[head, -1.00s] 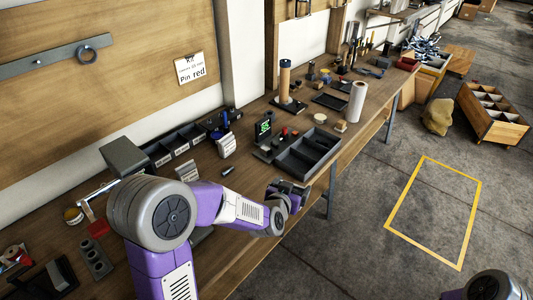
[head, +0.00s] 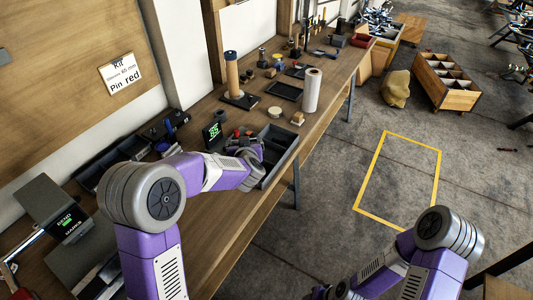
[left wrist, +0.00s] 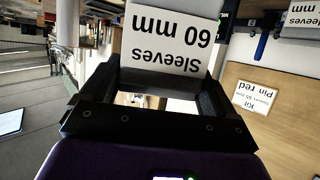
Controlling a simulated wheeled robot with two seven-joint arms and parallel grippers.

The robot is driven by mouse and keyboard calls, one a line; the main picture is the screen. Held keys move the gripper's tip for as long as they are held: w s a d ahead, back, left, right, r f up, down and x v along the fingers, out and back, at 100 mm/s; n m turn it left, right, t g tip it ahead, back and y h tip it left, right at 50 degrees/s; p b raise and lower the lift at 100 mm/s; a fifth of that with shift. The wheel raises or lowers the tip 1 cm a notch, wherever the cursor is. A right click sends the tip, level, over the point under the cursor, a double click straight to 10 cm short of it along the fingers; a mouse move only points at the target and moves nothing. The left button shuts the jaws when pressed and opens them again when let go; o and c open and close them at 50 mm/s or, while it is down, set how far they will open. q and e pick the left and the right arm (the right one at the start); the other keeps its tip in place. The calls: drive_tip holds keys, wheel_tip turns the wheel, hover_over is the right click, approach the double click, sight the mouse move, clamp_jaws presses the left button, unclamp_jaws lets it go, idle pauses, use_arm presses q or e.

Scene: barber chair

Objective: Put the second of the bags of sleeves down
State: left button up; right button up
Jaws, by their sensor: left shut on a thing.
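My left gripper (left wrist: 158,72) is shut on a bag of sleeves (left wrist: 172,38). Its white label reads "Sleeves 60 mm", upside down in the left wrist view. In the head view my left gripper (head: 250,158) is at the left side of the dark divided tray (head: 289,153) on the bench; the held bag cannot be made out there. Another label reading "Sleeves" (left wrist: 303,16) shows at the upper right of the left wrist view. My right arm is at the lower right of the head view; its jaws are too cut off to read.
A small lit display (head: 212,134) stands left of the tray. A wooden post on a base (head: 232,75) and a white roll (head: 312,90) stand beyond on the bench (head: 215,245). The card (head: 121,76) reads "Kit" and "Pin red". The yellow-marked floor area is clear.

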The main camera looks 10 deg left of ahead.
use_arm(q)
drive_tip(key=w+f+n+g+y, duration=0.1)
drive_tip(key=f+n+y, duration=0.1)
drive_tip(key=f, duration=0.1)
drive_tip(key=w+f+n+g+y+b, duration=0.1)
drive_tip(key=f+n+y, duration=0.1)
drive_tip(key=f, duration=0.2)
drive_tip(key=w+d+f+n+g+y, duration=0.1)
drive_tip(key=f+n+y, duration=0.1)
drive_tip(key=f, duration=0.1)
drive_tip(key=shift+w+f+g, duration=0.25)
drive_tip(key=shift+w+g, duration=0.1)
drive_tip(key=shift+g, duration=0.05)
drive_tip(key=shift+r, duration=0.1)
drive_tip(key=o, duration=0.9)
drive_tip(key=shift+d+f, duration=0.1)
drive_tip(key=shift+f, duration=0.1)
drive_tip(key=shift+c, duration=0.2)
drive_tip(key=shift+r, duration=0.2)
drive_tip(key=p+v, duration=0.2)
drive_tip(key=v, duration=1)
